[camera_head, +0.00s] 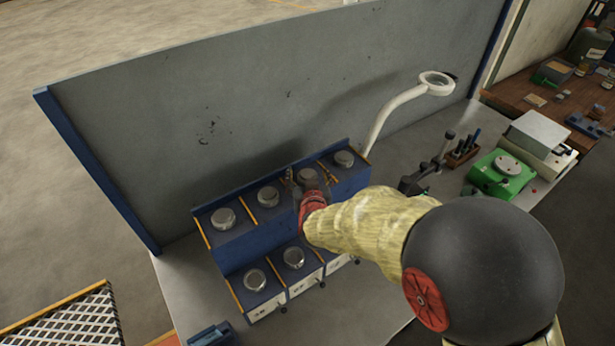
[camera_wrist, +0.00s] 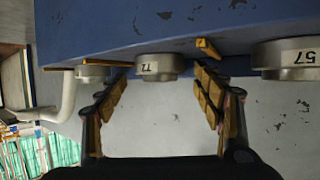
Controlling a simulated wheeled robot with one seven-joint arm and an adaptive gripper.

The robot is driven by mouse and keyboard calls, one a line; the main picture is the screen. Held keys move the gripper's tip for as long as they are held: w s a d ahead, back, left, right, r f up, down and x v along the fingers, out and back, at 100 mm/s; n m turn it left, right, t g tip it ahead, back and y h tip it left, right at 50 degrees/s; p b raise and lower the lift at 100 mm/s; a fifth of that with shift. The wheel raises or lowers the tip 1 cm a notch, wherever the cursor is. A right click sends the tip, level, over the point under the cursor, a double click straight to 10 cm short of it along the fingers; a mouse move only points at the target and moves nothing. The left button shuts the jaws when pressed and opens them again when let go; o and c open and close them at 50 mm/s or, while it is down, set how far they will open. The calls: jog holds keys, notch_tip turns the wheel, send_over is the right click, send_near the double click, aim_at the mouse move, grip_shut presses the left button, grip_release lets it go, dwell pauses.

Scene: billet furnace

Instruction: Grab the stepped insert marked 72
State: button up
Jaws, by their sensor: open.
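My gripper (camera_wrist: 163,80) is open, with one padded finger to each side of the insert in this view; I see no contact. In the head view the insert (camera_head: 307,175) is in the rack's upper row, partly hidden by my gripper (camera_head: 311,187).
The insert marked 57 (camera_wrist: 290,57) and another insert (camera_wrist: 92,72) flank it in the wrist view. Yellow dividers (camera_head: 285,190) separate the upper places. A grey panel (camera_head: 200,120) stands behind the rack. A white lamp (camera_head: 395,100) and green device (camera_head: 500,175) are to the right.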

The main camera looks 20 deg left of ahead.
jog(key=c, duration=0.3)
grip_shut()
dwell(0.7)
jog(key=shift+r, duration=0.15)
